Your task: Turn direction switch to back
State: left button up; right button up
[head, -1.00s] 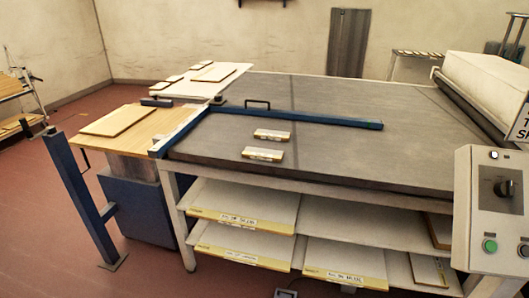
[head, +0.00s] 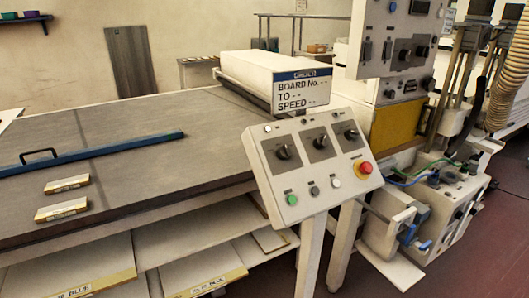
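A tilted white control panel (head: 303,177) stands at the front right of the table in the head view. It carries three black rotary knobs on grey plates: a left knob (head: 284,152), a middle knob (head: 320,141) and a right knob (head: 351,134). Their labels are too small to read, so I cannot tell which one is the direction switch or how it is set. Below them are a green button (head: 292,199), a grey button (head: 314,190), a white button (head: 336,183) and a red stop button (head: 365,167) on yellow. Neither of my grippers is in view.
The grey table (head: 130,120) bears a blue bar (head: 110,149) and two small labelled blocks. Behind the panel are a sign (head: 301,95) and a white roller cover (head: 255,68). A tall control cabinet (head: 395,45) stands right. Red floor is open at the lower right.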

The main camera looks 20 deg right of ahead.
aim_at(319, 143)
jog(key=z, duration=1.2)
